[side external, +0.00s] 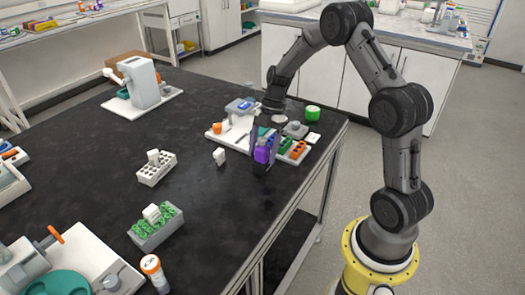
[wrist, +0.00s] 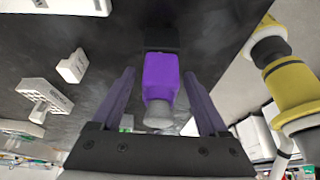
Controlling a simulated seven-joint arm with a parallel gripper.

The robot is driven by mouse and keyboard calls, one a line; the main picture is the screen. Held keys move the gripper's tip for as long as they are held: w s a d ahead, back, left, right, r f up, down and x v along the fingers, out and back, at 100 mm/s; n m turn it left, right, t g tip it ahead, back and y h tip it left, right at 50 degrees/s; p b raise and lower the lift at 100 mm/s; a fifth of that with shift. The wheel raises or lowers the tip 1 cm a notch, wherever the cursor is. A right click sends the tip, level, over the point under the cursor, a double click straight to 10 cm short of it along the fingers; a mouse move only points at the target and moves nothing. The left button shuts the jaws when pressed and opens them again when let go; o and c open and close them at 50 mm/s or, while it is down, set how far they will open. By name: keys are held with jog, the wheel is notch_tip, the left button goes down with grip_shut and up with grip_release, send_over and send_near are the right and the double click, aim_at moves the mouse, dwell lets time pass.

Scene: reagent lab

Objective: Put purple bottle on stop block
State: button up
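The purple bottle (side external: 263,153) stands near the table's right edge. In the wrist view the purple bottle (wrist: 161,76) has a grey cap facing my gripper. A dark block (wrist: 161,39) shows at its far end, and in the side view a dark piece (side external: 260,170) shows at its base. I cannot tell for sure whether this is the stop block. My gripper (wrist: 159,74) is open, with one finger on each side of the bottle and visible gaps to it. In the side view my gripper (side external: 264,145) reaches down over the bottle.
A small white block (side external: 219,156) and a white tube rack (side external: 156,168) stand left of the bottle. Open black tabletop (side external: 205,205) lies in front.

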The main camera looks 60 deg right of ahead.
jog(key=v, duration=1.1)
jog(key=s+a+r+m+h, duration=0.1)
jog(key=s+a+r+m, duration=0.3)
jog(key=r, duration=0.3)
jog(key=s+a+r+m+t+h, duration=0.1)
jog(key=s+a+m+t, duration=0.1)
jog(key=s+a+m, duration=0.4)
jog(key=s+a+m+t+h, duration=0.2)
jog(key=s+a+m, duration=0.4)
jog(key=s, duration=0.6)
jog(key=shift+s+a+r+m+t, duration=0.3)
jog(key=shift+r+m+t, duration=0.1)
jog(key=shift+m+t, duration=0.5)
